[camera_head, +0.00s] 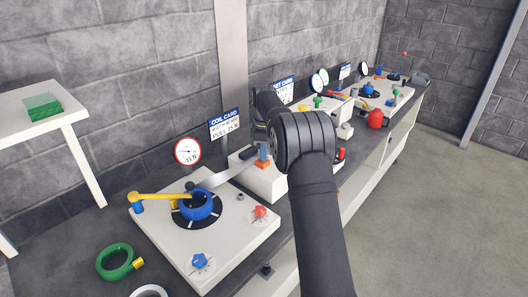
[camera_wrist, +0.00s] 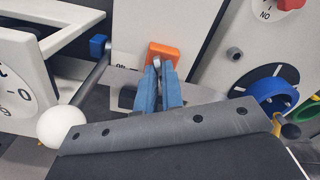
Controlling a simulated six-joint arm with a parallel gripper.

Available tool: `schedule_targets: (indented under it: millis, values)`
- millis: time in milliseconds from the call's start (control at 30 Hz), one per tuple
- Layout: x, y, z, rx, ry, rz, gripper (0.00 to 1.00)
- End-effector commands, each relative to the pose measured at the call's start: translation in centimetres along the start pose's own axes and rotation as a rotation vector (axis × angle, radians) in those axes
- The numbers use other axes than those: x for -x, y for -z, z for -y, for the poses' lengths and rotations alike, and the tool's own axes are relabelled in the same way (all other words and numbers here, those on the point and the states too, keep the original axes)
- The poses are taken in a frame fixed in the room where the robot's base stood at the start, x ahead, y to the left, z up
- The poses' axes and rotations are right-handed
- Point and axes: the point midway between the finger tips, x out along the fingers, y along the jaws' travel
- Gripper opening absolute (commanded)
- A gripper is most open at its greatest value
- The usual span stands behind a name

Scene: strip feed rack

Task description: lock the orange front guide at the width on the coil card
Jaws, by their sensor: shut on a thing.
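The orange front guide (camera_head: 262,163) sits on a white feeder block in the head view. In the wrist view the orange guide (camera_wrist: 164,50) lies just beyond the tips of my gripper (camera_wrist: 157,72). The blue fingers are close together on a small grey part at the guide; whether this is a pin or knob of it I cannot tell. In the head view my dark wrist hides most of the gripper. The coil card (camera_head: 225,123) stands behind the coil plate; its width line is too small to read surely.
A round gauge (camera_head: 187,151) stands behind. A green coil (camera_head: 115,262) lies front left. More stations stand at right.

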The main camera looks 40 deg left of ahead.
Motion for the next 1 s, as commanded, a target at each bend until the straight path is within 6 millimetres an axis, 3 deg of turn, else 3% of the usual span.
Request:
schedule_targets:
  millis: [233,300,367,667,833,1000]
  values:
    - [0.2,0.0,-0.1,-0.001,-0.004,-0.001,0.0]
    - [0.2,0.0,-0.1,-0.001,-0.004,-0.001,0.21]
    - [0.2,0.0,-0.1,-0.001,-0.003,-0.001,0.29]
    - [0.2,0.0,0.0,-0.002,-0.002,0.0,0.29]
    - [2.1,0.0,-0.1,-0.002,-0.005,-0.001,0.29]
    - [6.0,0.0,-0.1,-0.002,-0.006,-0.002,0.29]
